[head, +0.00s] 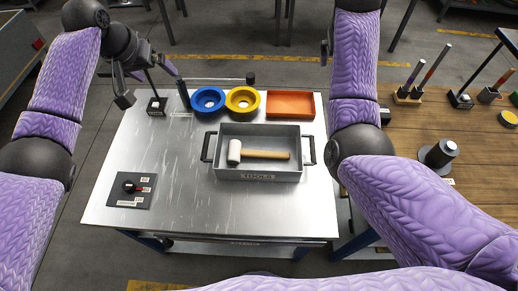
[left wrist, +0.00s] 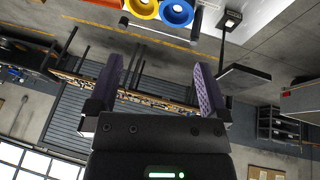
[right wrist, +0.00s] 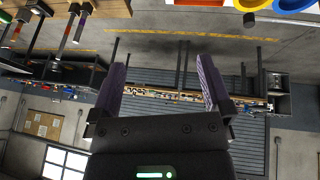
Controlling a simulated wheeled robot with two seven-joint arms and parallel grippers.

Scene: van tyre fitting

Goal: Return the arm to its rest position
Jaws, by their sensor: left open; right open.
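My left gripper (head: 146,84) hangs over the far left corner of the metal table (head: 120,165) in the head view, near a small black block. Its two purple-lined fingers stand wide apart with nothing between them in the left wrist view (left wrist: 157,78). My right arm reaches up the right side of the head view, and its gripper is out of that picture. In the right wrist view my right gripper (right wrist: 162,78) has its fingers wide apart and empty, with floor and wall beyond.
A grey tool tray (head: 258,175) holds a white-headed mallet (head: 265,154). Behind it are a blue bowl (head: 208,91), a yellow bowl (head: 242,91) and an orange tray (head: 290,94). A knob panel (head: 130,190) lies front left. A wooden bench (head: 475,175) with several tools stands right.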

